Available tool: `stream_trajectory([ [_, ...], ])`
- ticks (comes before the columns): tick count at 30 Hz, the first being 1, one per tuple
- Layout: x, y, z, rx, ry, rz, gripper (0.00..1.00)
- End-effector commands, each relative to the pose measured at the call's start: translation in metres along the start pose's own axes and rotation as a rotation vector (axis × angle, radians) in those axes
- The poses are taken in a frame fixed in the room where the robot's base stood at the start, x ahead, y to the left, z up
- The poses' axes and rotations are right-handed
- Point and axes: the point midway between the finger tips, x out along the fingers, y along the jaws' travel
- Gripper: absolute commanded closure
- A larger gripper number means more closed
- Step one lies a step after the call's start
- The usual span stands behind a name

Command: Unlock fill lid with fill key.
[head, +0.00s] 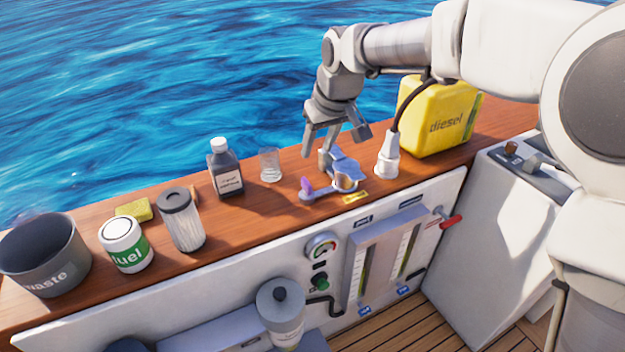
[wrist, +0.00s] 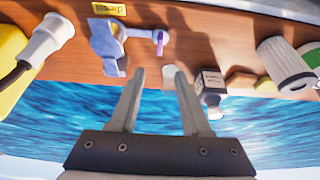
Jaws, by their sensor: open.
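A blue-grey metal fill fitting (head: 345,168) sits on the wooden counter behind a small yellow label. A small purple piece (head: 306,185), which looks like the fill key, stands at the left end of its grey arm. Whether it is seated in a lock cannot be told. In the wrist view the fitting (wrist: 105,42) is at upper left and the purple piece (wrist: 160,44) is right of it, beyond the fingertips. My gripper (head: 335,142) is open and empty above the fitting. Its fingers (wrist: 160,74) are apart in the wrist view, touching nothing visible.
A white nozzle (head: 387,160) on a black hose stands right of the fitting, by a yellow diesel can (head: 438,120). A glass (head: 270,165), dark bottle (head: 226,170), filter (head: 182,220), fuel tin (head: 126,246), sponge (head: 133,210) and waste bin (head: 45,258) stand left.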

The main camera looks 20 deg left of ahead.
Motion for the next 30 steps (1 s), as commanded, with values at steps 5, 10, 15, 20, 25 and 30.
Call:
stream_trajectory([
  [5,0.042,-0.001,0.003,-0.001,-0.004,-0.002,0.53],
  [10,0.079,0.000,0.003,-0.001,-0.004,-0.001,0.53],
  [15,0.115,0.000,0.003,0.001,-0.004,-0.001,0.53],
  [20,0.140,0.000,0.002,0.001,-0.002,-0.001,0.53],
  [25,0.153,0.001,0.001,0.001,-0.002,0.001,0.53],
  [30,0.156,0.001,0.001,0.002,-0.002,0.001,0.53],
])
